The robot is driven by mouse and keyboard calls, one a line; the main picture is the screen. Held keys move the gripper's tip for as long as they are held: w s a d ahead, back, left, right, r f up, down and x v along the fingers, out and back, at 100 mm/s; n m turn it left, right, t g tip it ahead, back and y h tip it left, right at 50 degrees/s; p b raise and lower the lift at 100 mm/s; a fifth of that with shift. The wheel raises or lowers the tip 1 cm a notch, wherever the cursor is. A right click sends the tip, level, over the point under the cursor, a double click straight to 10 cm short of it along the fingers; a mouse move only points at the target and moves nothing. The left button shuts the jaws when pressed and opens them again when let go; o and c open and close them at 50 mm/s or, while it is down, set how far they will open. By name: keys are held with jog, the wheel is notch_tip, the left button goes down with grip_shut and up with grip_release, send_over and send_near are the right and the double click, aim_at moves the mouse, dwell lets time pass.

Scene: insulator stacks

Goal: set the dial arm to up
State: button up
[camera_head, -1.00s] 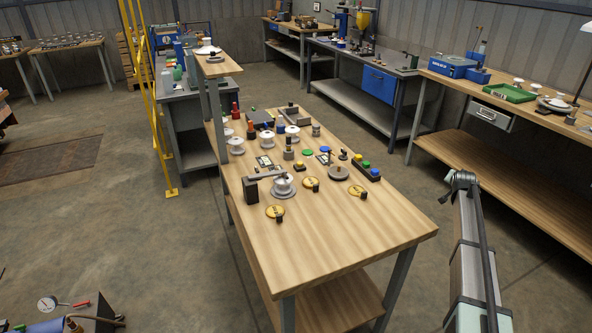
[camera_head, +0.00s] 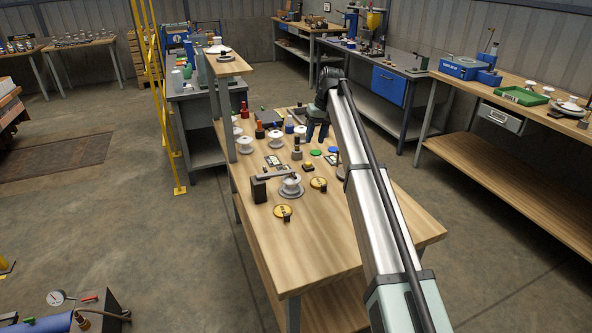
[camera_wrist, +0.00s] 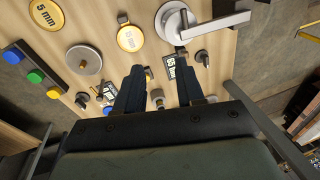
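A grey lever arm (camera_head: 274,175), which I take to be the dial arm, lies roughly level above a round pale base (camera_head: 289,190). A black block (camera_head: 259,190) stands at its left end. My gripper (camera_head: 317,133) is above the table's far half, beyond the lever. In the wrist view my gripper (camera_wrist: 162,76) has its two dark fingers apart, with nothing held between them.
Yellow discs (camera_head: 282,211) (camera_wrist: 130,38) with black blocks lie near the lever. A grey disc with a peg (camera_wrist: 84,60) and a three-button box (camera_wrist: 36,77) sit left in the wrist view. White insulators (camera_head: 245,145) stand farther back. The table's front (camera_head: 305,250) is clear.

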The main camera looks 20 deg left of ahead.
jog(key=s+a+r+n+g, duration=0.1)
jog(key=s+a, duration=0.2)
send_near(294, 174)
jog(key=x, duration=0.7)
jog(key=shift+s+f, duration=0.15)
jog(key=shift+f, duration=0.15)
jog(key=shift+c, duration=0.5)
grip_shut()
